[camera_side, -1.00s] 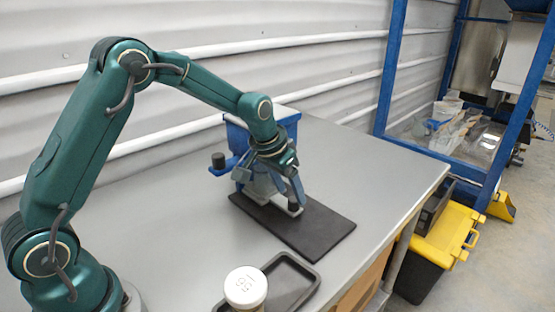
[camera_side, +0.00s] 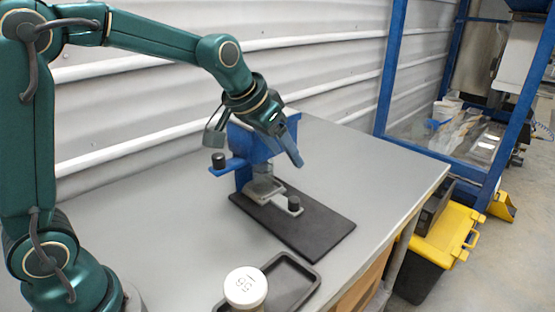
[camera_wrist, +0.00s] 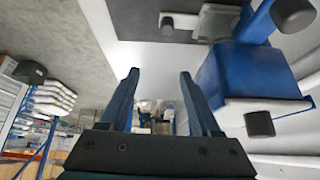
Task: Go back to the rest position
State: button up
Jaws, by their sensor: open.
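My gripper (camera_side: 252,143) is open and empty in the side view, raised in front of the upper part of the blue hopper (camera_side: 243,150). Its two fingers (camera_wrist: 158,95) stand apart with nothing between them in the wrist view. The hopper stands on a black base plate (camera_side: 315,228) and has a dark knob on its left arm. A grey slide with a black knob (camera_side: 294,203) sits low at its front. In the wrist view the blue hopper (camera_wrist: 240,80) is to the right of the fingers. My gripper partly hides the hopper in the side view.
The grey table (camera_side: 150,210) is clear on the left. A corrugated wall is behind. A blue frame and yellow-lidded box (camera_side: 445,235) are off to the right.

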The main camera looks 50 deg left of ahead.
jog(key=s+d+r, duration=0.2)
jog(key=s+r, duration=0.2)
jog(key=s, duration=0.9)
jog(key=s+f+g, duration=0.1)
jog(key=s+f, duration=0.4)
jog(key=s, duration=0.3)
jog(key=shift+s+f, duration=0.15)
jog(key=shift+s, duration=0.05)
